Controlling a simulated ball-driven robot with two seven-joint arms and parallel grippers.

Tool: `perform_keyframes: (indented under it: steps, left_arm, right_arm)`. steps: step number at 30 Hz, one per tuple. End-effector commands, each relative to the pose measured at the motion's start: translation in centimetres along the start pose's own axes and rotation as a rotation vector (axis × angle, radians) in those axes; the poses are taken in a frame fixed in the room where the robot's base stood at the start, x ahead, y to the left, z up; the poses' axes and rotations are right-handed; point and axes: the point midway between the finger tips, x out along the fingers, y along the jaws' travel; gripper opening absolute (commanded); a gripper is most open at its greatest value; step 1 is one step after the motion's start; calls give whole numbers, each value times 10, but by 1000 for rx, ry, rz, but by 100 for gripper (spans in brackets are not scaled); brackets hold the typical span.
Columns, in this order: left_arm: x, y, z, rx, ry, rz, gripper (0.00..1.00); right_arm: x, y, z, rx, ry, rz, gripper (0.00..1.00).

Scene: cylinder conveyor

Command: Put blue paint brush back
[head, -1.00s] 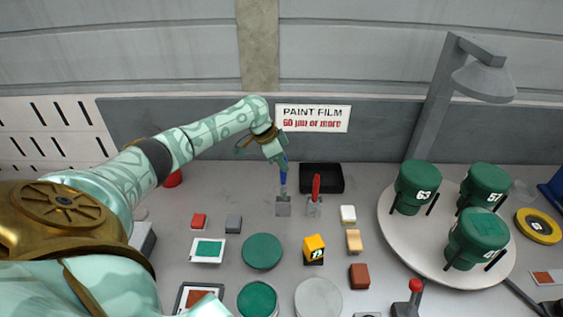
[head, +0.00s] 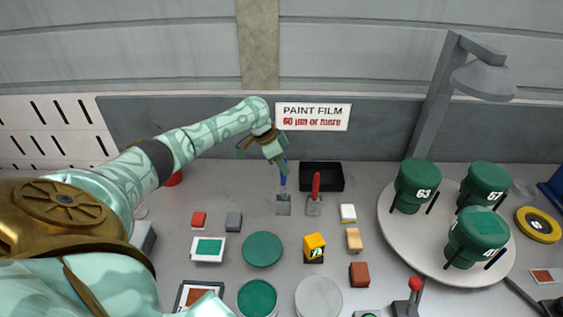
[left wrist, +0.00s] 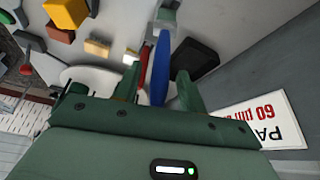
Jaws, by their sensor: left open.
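The blue paint brush (head: 283,182) stands upright with its blue handle up, in a small grey holder (head: 283,207) on the table. My left gripper (head: 278,163) is open at the top of the blue handle. In the left wrist view the blue handle (left wrist: 160,68) shows between the two green fingers of the left gripper (left wrist: 158,88). A red-handled brush (head: 316,186) stands just to the right in its own grey holder (head: 314,208). My right gripper is not in view.
A black tray (head: 333,171) lies behind the red brush. Green discs (head: 262,249), small blocks and a yellow block (head: 314,246) lie in front. A round turntable (head: 400,246) with green cans (head: 417,186) is at right. A lamp (head: 484,82) stands behind it.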

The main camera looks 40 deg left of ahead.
Motion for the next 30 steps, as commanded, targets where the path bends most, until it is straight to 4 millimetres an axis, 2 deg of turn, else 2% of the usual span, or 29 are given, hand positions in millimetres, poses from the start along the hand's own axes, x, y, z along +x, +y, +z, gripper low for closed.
perform_keyframes:
  steps: [4,12,18,22,30]
  left_arm:
    - [-19,-1,-4,2,1,-3,40]
    - [-85,-1,-5,2,1,-4,40]
    - [-119,-1,-4,1,1,-1,40]
    - [-128,0,-4,0,1,0,40]
    - [-130,0,-4,0,1,0,40]
  right_arm:
    - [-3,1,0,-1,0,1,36]
    - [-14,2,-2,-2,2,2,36]
    - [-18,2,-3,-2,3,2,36]
    - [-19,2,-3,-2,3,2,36]
    - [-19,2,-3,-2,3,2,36]
